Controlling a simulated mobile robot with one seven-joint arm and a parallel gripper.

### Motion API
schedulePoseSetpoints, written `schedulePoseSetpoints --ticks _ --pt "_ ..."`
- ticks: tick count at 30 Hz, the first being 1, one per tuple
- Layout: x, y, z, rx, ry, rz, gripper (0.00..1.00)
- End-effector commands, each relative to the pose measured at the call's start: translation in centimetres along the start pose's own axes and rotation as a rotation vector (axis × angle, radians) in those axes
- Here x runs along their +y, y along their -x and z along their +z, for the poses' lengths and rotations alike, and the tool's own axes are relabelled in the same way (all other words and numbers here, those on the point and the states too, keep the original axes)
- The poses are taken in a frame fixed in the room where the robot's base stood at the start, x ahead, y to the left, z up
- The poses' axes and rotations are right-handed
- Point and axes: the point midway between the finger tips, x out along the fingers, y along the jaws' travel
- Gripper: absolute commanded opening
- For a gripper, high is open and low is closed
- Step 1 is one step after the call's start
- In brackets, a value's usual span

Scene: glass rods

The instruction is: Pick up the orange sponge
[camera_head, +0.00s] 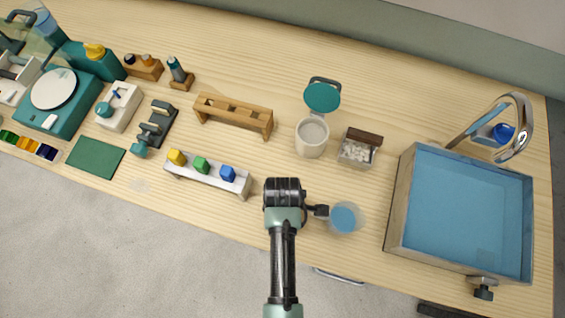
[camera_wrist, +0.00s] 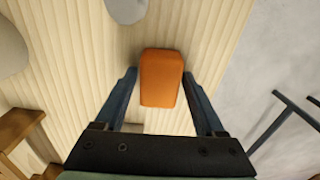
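The orange sponge (camera_wrist: 160,78) lies on the wooden table in the wrist view, a rounded block with its long side running away from my gripper. My gripper (camera_wrist: 160,73) is open, with one dark blue finger on each side of the sponge and narrow gaps showing. How far the fingertips are above the table is hard to tell. In the head view my gripper (camera_head: 284,192) is over the table's front part, and the sponge is hidden behind it.
A clear beaker with blue contents (camera_head: 345,217) stands just right of my gripper. A white rack with coloured blocks (camera_head: 208,180) is to the left. A blue-lined basin (camera_head: 395,215) is farther right, and a white lidded pot (camera_head: 311,138) stands behind.

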Motion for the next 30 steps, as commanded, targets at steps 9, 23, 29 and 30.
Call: schedulePoseSetpoints --ticks 9,23,29,30 --pt "0.0 0.0 0.0 0.0 0.0 0.0 0.12" --pt "0.1 1.7 0.0 0.001 0.0 0.004 0.03" --pt "0.1 5.4 0.0 0.001 0.0 0.005 0.03" --pt "0.2 6.2 0.0 0.001 0.0 0.005 0.03"
